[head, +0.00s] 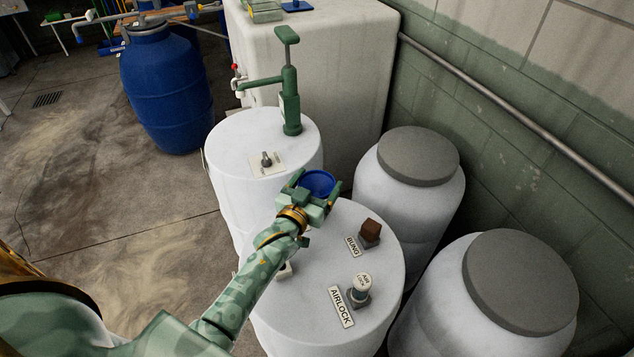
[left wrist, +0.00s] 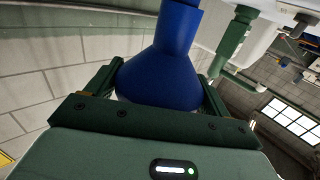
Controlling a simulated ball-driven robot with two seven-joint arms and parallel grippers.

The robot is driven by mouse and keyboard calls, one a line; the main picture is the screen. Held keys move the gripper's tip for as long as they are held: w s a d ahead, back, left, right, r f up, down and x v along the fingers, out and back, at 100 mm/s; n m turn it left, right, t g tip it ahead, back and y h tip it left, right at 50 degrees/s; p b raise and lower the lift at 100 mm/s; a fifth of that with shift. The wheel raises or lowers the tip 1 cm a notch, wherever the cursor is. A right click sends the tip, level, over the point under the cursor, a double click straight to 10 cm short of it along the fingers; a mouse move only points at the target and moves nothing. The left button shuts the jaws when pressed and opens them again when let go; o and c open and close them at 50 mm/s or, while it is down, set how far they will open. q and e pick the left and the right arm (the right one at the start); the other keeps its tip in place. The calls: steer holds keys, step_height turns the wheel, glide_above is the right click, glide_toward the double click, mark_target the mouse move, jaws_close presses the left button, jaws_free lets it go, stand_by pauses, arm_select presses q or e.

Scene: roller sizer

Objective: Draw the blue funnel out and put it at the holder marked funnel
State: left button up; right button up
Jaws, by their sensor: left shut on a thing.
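The blue funnel (head: 318,182) is between the fingers of my left gripper (head: 318,191), which is shut on it. In the head view its open mouth faces up, above where the two nearest white drums meet. In the left wrist view the funnel (left wrist: 160,72) shows its wide cone between the fingers and its spout running off the top edge. I cannot read a label marked funnel in either view. A small grey stub (head: 285,271) on the front drum is partly hidden by my arm. My right gripper is not in view.
The front white drum (head: 335,235) carries a brown bung (head: 370,231) and a white airlock (head: 361,284), each labelled. The drum behind (head: 230,140) has a fitting (head: 266,160) and a green pump (head: 290,100). Grey-lidded drums stand right, by the wall; open floor lies left.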

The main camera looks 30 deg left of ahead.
arm_select(q)
steer(key=shift+f+b, duration=0.55)
steer(key=shift+f, duration=0.35)
